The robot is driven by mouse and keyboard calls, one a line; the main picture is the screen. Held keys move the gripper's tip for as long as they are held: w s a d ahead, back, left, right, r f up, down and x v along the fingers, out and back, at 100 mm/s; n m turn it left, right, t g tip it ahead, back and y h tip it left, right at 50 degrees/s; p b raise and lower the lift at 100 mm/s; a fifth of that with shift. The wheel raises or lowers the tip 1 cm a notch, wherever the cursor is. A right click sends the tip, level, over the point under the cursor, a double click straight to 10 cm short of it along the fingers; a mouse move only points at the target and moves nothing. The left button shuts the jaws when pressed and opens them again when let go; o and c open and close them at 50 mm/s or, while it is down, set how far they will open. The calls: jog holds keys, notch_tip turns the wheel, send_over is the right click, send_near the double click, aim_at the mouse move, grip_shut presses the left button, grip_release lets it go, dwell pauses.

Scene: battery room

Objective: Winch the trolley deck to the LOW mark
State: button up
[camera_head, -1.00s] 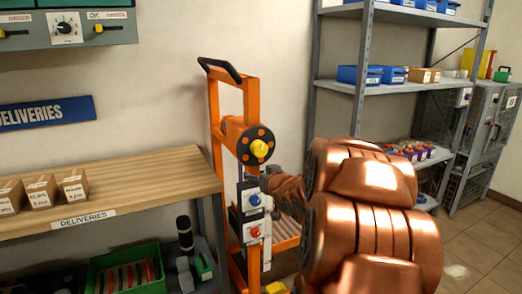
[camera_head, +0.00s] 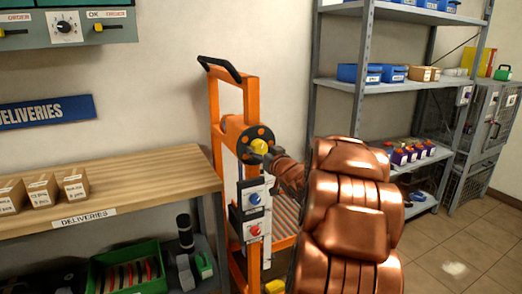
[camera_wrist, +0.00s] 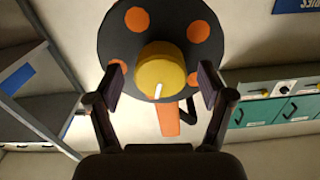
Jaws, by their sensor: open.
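The orange trolley (camera_head: 215,100) stands upright against the wall, right of the deliveries bench. Its winch is a black disc (camera_head: 246,135) with orange spots and a yellow knob (camera_head: 260,146) at its centre. In the wrist view the yellow knob (camera_wrist: 160,70) has a white mark, and it lies between my open fingers, apart from both. My gripper (camera_wrist: 160,88) is open around the knob; in the head view it is partly hidden by my copper arm. A panel on the trolley carries a blue button (camera_head: 254,198) and a red button (camera_head: 254,231). The slatted deck (camera_head: 284,214) is partly hidden behind my arm.
The wooden deliveries bench (camera_head: 120,185) with small boxes (camera_head: 75,184) is at the left. A green crate (camera_head: 128,272) sits beneath it. A grey shelf rack (camera_head: 365,85) with blue bins stands at the right. Floor (camera_head: 445,240) is clear at the lower right.

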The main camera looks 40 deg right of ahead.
jog(key=shift+w+d, duration=0.15)
jog(key=shift+w, duration=0.35)
jog(key=c, duration=1.2)
jog(key=shift+o, duration=0.2)
jog(key=shift+f+n+b, duration=0.1)
jog(key=shift+n+b, duration=0.6)
jog(key=shift+n, duration=1.3)
jog(key=o, duration=1.2)
jog(key=shift+c, duration=0.2)
jog(key=shift+s, duration=0.1)
